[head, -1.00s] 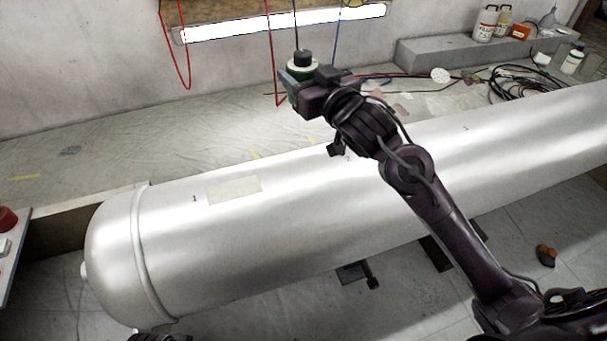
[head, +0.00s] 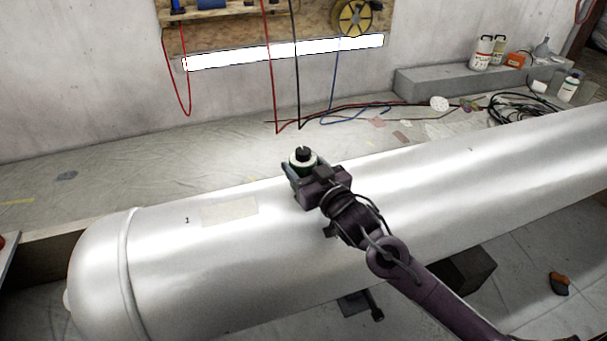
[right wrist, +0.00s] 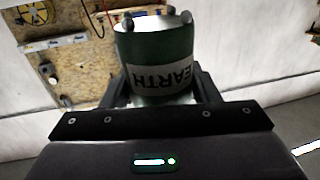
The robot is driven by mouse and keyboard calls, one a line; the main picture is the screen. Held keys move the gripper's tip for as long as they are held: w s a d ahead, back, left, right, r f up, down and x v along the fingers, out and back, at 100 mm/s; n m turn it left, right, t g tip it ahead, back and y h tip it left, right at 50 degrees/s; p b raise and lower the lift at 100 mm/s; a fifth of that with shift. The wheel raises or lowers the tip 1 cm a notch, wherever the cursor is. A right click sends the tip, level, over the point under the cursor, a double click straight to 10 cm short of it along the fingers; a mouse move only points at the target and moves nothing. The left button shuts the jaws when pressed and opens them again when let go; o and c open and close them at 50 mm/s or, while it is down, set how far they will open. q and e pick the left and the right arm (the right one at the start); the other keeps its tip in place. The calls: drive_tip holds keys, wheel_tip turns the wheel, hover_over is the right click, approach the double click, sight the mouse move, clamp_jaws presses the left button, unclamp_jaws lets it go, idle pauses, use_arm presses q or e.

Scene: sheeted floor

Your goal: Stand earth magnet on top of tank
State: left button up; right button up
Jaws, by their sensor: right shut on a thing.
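The tank (head: 270,265) is a long silvery cylinder lying across the head view. The gripper and magnet appear over the tank's upper far side. Whether the magnet's base touches the tank is hidden by the gripper. My left gripper is not in view.
A pale label patch (head: 229,211) and a number 1 mark the tank left of my gripper. Red, black and blue cables hang from a wall board (head: 225,30) behind. A grey ledge (head: 430,84) with bottles (head: 482,52) stands at the back right.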

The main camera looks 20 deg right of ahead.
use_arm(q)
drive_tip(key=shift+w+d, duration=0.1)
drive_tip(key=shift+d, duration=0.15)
use_arm(e)
drive_tip(key=shift+f, duration=0.7)
drive_tip(key=shift+f, duration=0.15)
drive_tip(key=o, duration=1.2)
drive_tip(key=shift+s, duration=0.15)
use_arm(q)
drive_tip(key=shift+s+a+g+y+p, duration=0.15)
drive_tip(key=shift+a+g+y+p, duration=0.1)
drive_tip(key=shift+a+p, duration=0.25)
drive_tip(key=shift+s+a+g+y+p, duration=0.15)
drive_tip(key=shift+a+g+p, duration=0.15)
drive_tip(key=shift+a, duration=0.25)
use_arm(e)
drive_tip(key=v, duration=1.1)
drive_tip(key=shift+s, duration=0.4)
